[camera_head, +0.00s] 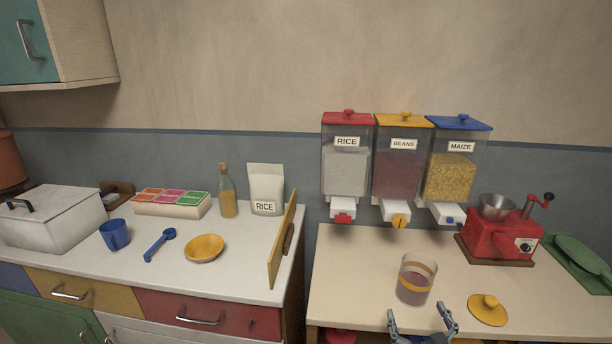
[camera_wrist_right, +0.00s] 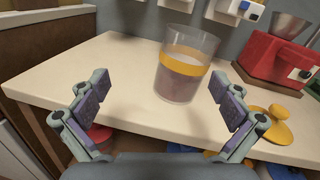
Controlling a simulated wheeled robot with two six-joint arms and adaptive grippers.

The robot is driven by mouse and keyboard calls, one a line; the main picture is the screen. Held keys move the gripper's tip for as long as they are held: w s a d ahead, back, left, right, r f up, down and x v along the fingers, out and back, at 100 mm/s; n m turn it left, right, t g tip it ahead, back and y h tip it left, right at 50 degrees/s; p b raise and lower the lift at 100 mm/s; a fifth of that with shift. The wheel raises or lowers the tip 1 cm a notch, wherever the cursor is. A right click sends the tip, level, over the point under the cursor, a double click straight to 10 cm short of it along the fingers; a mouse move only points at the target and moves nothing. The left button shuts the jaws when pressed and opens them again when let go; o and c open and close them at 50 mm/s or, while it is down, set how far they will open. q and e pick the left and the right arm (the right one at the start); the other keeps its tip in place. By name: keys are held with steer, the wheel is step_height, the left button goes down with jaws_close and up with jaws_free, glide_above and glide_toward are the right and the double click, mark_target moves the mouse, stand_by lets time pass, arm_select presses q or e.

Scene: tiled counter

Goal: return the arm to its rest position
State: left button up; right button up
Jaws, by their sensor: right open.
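My right gripper (camera_head: 422,322) is at the bottom edge of the head view, in front of the right counter. It is open and empty in the right wrist view (camera_wrist_right: 162,108), its two fingers apart. A clear jar with a yellow band (camera_head: 416,279) stands upright on the right counter beyond the fingers, apart from them; it also shows in the right wrist view (camera_wrist_right: 182,68). Its lower part holds dark reddish contents. My left gripper is in neither view.
A yellow lid (camera_head: 487,309) lies right of the jar. A red grinder (camera_head: 500,236) stands behind it. Rice (camera_head: 345,172), beans (camera_head: 398,174) and maize (camera_head: 452,177) dispensers hang on the wall. A yellow board (camera_head: 281,243) stands at the left counter's edge. The right counter's left part is clear.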

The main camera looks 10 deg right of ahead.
steer(key=s+a+n+g+y, duration=0.2)
steer(key=a+n+y, duration=0.6)
steer(key=a+n, duration=0.55)
steer(key=s+a+f+n+g, duration=0.4)
steer(key=f+n+g, duration=0.1)
steer(key=n, duration=0.8)
steer(key=s+d+f+n+g+h, duration=0.6)
steer(key=s+d+n+g+h, duration=0.15)
steer(key=s+d+n, duration=0.35)
steer(key=s+d+f+m+g+p, duration=0.1)
steer(key=s+f, duration=0.1)
steer(key=f, duration=1.1)
steer(key=s+d+f+m+g+p, duration=0.1)
steer(key=s+d+f+p, duration=0.1)
steer(key=f, duration=1.1)
steer(key=s+f+p, duration=0.1)
steer(key=s+f, duration=1.1)
steer(key=s, duration=0.5)
steer(key=shift+s+d+f+y, duration=0.15)
steer(key=shift+d+f+y, duration=0.15)
steer(key=shift+d+y, duration=0.05)
